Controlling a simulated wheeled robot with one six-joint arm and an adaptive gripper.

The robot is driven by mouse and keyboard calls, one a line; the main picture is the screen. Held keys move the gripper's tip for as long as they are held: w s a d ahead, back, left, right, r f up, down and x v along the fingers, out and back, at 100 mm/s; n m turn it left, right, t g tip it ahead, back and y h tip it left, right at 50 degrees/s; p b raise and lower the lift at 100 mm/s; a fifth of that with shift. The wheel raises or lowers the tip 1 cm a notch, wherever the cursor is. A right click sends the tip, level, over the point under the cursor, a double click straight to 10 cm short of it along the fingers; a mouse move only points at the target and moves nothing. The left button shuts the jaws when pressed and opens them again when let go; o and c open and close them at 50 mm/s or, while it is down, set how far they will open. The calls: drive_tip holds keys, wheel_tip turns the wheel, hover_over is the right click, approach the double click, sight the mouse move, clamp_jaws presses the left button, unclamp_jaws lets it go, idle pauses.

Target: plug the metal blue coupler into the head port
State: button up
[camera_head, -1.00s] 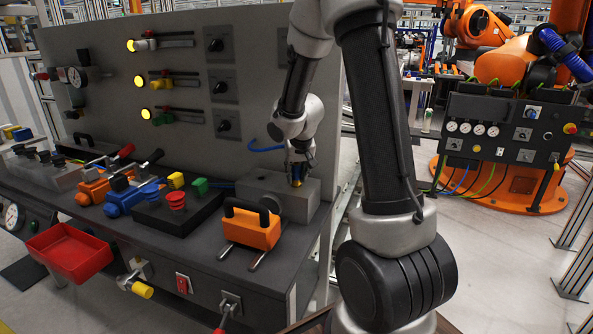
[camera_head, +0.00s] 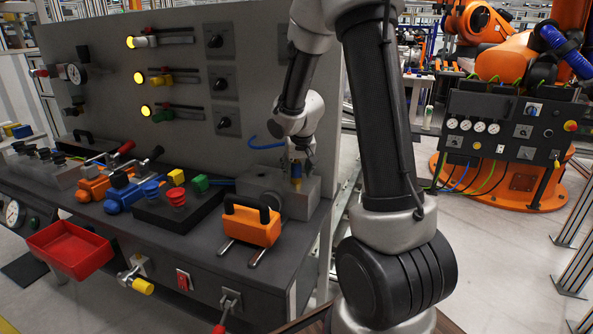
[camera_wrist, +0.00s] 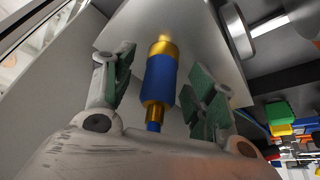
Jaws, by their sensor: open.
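The blue coupler (camera_wrist: 161,80), with brass ends, stands between the two fingers of my gripper (camera_wrist: 162,68) in the wrist view. The fingers are spread, with a gap on each side of it. Its far brass end meets the face of the grey metal block (camera_wrist: 190,40); the port itself is hidden there, and I cannot tell how deep the coupler sits. In the head view the coupler (camera_head: 296,170) stands upright at the top of the grey block (camera_head: 298,205), with my gripper (camera_head: 299,160) around its upper part.
An orange block with a black handle (camera_head: 250,225) stands just in front of the grey block. The upright grey panel (camera_head: 90,60) rises behind the bench. A red tray (camera_head: 70,250) hangs at the front.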

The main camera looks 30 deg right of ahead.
drive_tip(key=v, duration=1.1)
drive_tip(key=shift+s+r, duration=0.15)
drive_tip(key=shift+r, duration=0.2)
drive_tip(key=s+a+r+n, duration=0.2)
drive_tip(key=s+a+r, duration=0.1)
drive_tip(key=s, duration=1)
drive_tip(key=s+a+r+n+y, duration=0.1)
drive_tip(key=s+a+r, duration=0.1)
drive_tip(key=s, duration=1)
drive_tip(key=shift+s+a+r+n, duration=0.4)
drive_tip(key=shift+r, duration=0.3)
